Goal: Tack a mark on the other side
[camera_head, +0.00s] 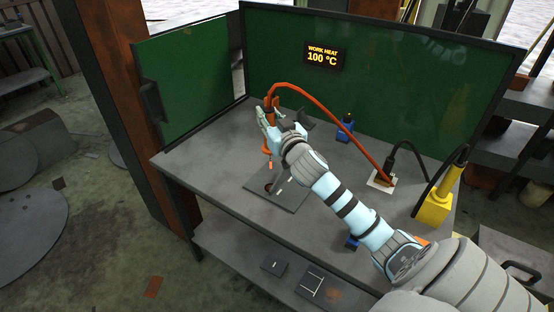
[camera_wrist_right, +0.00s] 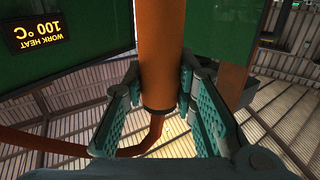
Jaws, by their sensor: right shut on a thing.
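My right gripper (camera_head: 271,126) is shut on an orange torch-like tool (camera_head: 269,104), held roughly upright above the workbench. The tool's lower tip points down toward a dark flat plate (camera_head: 294,196) on the bench; I cannot tell if it touches. The plate has a round dark spot and a small light mark near its back edge. In the right wrist view, the teal fingers (camera_wrist_right: 162,108) sit on both sides of the orange handle (camera_wrist_right: 162,55). My left gripper is out of view.
An orange cable (camera_head: 321,112) arches from the tool to a white socket plate (camera_head: 381,183) on the bench (camera_head: 205,155). A sign (camera_head: 325,57) reads "WORK HEAT 100 °C". Green screens (camera_head: 195,85) stand at the back and left. A yellow object (camera_head: 434,207) stands at the right.

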